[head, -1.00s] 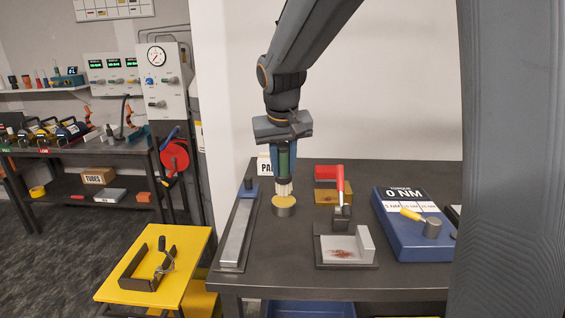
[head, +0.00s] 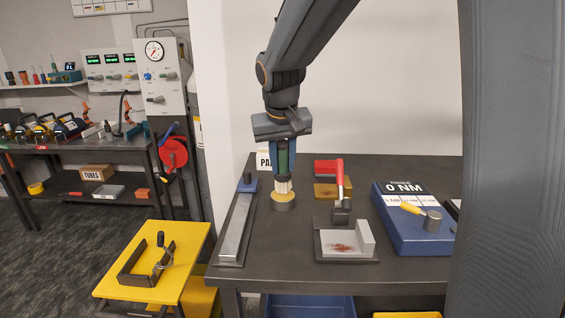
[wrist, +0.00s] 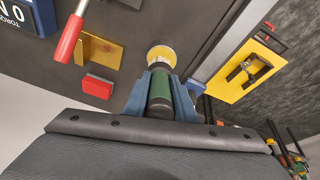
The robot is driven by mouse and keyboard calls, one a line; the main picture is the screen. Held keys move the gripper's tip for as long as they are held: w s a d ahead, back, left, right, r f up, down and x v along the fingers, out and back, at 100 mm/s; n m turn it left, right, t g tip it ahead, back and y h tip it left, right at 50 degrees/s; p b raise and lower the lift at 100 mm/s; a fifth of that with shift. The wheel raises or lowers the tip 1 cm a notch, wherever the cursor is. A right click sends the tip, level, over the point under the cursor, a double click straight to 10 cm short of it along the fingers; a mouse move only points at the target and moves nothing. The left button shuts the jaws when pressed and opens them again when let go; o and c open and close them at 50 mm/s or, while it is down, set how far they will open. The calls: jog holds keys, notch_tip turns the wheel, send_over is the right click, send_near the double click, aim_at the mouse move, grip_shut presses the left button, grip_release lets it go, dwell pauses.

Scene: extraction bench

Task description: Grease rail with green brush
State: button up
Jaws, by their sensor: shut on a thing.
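My gripper (head: 283,160) is shut on the green brush (head: 283,159), which hangs upright with its pale bristles down. The bristles are at the mouth of a small round tin of yellow grease (head: 283,200) on the bench. I cannot tell how deep they are in the grease. In the wrist view the green handle (wrist: 160,92) is between the blue fingers, with the grease tin (wrist: 162,55) just beyond. The rail (head: 237,228) is a long silvery bar on a dark base, left of the tin, with a blue block at its far end.
A yellow table (head: 185,285) with a clamp stands left of the bench (head: 290,270). The bench between tin and front edge is clear.

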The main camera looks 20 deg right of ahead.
aim_at(283, 141)
jog(key=shift+f, duration=0.75)
dwell(1.8)
jog(key=shift+r+p, duration=2.75)
jog(key=shift+r, duration=0.85)
